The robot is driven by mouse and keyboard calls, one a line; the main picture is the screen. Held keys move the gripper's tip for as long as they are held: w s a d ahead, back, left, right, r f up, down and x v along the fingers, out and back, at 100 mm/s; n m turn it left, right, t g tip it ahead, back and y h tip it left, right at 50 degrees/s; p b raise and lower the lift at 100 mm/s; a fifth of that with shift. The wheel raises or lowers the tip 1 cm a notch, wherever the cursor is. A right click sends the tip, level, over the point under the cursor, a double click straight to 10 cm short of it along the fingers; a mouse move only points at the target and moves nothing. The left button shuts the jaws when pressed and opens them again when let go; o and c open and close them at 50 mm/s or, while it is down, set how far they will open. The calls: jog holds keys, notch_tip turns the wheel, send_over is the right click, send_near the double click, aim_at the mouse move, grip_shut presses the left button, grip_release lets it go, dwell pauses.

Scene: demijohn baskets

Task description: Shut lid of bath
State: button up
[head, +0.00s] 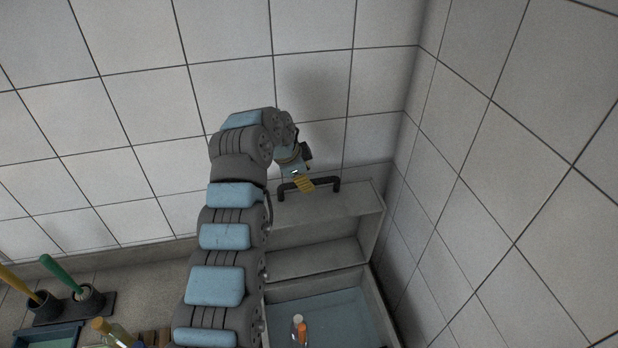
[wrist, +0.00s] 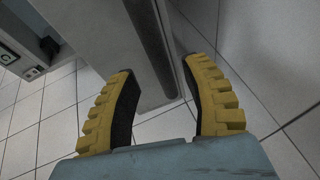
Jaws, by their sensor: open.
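The bath (head: 330,305) is a grey box with a pale blue inside, at the bottom centre of the head view. Its grey lid (head: 325,215) is open and stands raised at the back, near the tiled wall. A black handle (head: 322,181) sits along the lid's upper edge. My gripper (head: 304,185) has yellow fingers and is at the handle. In the wrist view the fingers are open (wrist: 160,70), with a dark bar (wrist: 151,40), seemingly the handle, running between them. I cannot tell whether the fingers touch it. My arm hides the bath's left side.
A bottle with an orange part (head: 302,331) is in the bath. At the left, green-handled (head: 60,272) and yellow-handled (head: 15,283) brushes stand in black holders, near a teal tray (head: 50,338). Tiled walls close off the back and the right (head: 500,190).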

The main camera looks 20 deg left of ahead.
jog(key=shift+p+x, duration=0.3)
jog(key=shift+x, duration=1.15)
grip_shut()
